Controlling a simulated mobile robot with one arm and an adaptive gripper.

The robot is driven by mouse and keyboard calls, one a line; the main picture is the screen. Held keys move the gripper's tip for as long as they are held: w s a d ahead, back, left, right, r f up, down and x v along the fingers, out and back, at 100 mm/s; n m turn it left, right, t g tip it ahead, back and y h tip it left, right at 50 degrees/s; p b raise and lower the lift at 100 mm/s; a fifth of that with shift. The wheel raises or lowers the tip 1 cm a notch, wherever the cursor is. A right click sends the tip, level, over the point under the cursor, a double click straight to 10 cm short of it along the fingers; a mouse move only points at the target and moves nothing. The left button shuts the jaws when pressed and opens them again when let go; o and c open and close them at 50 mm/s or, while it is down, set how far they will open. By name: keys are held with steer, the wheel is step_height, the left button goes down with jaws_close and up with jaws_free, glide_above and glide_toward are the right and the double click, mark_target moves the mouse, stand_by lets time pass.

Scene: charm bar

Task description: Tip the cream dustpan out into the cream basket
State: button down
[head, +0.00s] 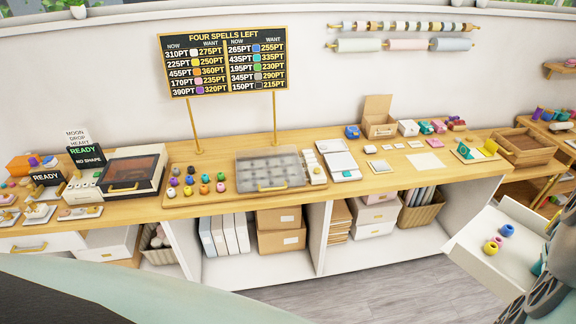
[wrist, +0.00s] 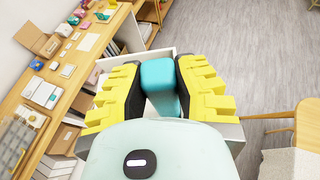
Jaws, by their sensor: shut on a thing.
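The cream dustpan (head: 480,250) is held in the air at the lower right of the head view, in front of the counter. Part of the pan's pale edge shows beyond the fingers. In the head view the gripper is cut off at the right edge. I cannot make out a basket that is clearly cream.
The long wooden counter (head: 350,190) carries a price board, an oven-like box, a bead tray and small goods. Wicker baskets (head: 422,212) and boxes stand on the shelves below. A wooden crate (head: 530,150) sits at the counter's right end. Grey floor (head: 350,298) is open in front.

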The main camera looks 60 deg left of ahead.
step_height(320, 180, down, 91)
steer(key=b, duration=9)
steer(key=shift+a, duration=0.1)
